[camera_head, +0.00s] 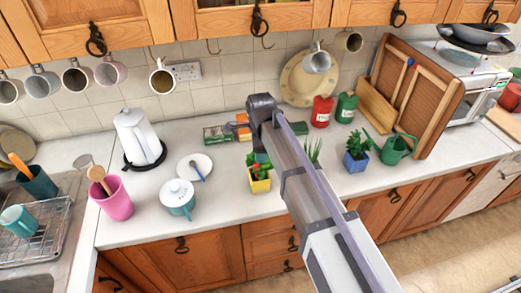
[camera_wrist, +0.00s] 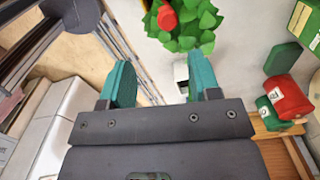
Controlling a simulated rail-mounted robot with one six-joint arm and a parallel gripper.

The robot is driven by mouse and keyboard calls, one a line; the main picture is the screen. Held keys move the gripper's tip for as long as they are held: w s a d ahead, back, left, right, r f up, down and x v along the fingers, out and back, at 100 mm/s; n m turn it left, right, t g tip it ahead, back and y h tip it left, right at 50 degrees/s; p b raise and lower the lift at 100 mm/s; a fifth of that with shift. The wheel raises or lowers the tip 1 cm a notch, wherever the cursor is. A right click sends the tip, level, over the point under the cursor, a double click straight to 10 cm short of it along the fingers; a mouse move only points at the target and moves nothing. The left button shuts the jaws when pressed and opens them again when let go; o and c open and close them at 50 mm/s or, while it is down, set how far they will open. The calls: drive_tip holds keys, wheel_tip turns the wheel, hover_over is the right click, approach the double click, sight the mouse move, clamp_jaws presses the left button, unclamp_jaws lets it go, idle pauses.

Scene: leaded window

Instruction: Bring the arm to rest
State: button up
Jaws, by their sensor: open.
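My gripper (camera_wrist: 162,82) is open, with its two teal fingers apart and nothing between them in the wrist view. A leafy green plant with a red part (camera_wrist: 182,22) lies beyond the fingertips at the top of that view. In the camera_head view my arm reaches from the bottom right up over the middle of the counter (camera_head: 225,222). The gripper itself cannot be made out clearly there, as my arm links cover that area. A plant in a yellow pot (camera_head: 260,185) stands just left of my arm.
A blue-potted plant (camera_head: 356,161), green watering can (camera_head: 398,149), red canister (camera_head: 321,112) and wooden rack (camera_head: 420,90) stand to the right. Mugs hang under the cupboards.

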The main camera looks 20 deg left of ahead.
drive_tip(key=shift+r, duration=0.2)
idle(0.5)
drive_tip(key=s+d+f+n+b, duration=0.2)
drive_tip(key=s+d+n, duration=0.2)
drive_tip(key=d, duration=0.8)
drive_tip(key=s+d+f+n+b, duration=0.3)
drive_tip(key=s+d+n, duration=0.1)
drive_tip(key=d, duration=0.8)
drive_tip(key=s+d+f+n+b, duration=0.2)
drive_tip(key=s+d+n+b, duration=0.1)
drive_tip(key=d, duration=0.9)
drive_tip(key=s+n, duration=0.1)
drive_tip(key=n, duration=0.1)
drive_tip(key=shift+s+f+n, duration=0.35)
drive_tip(key=shift+n, duration=0.05)
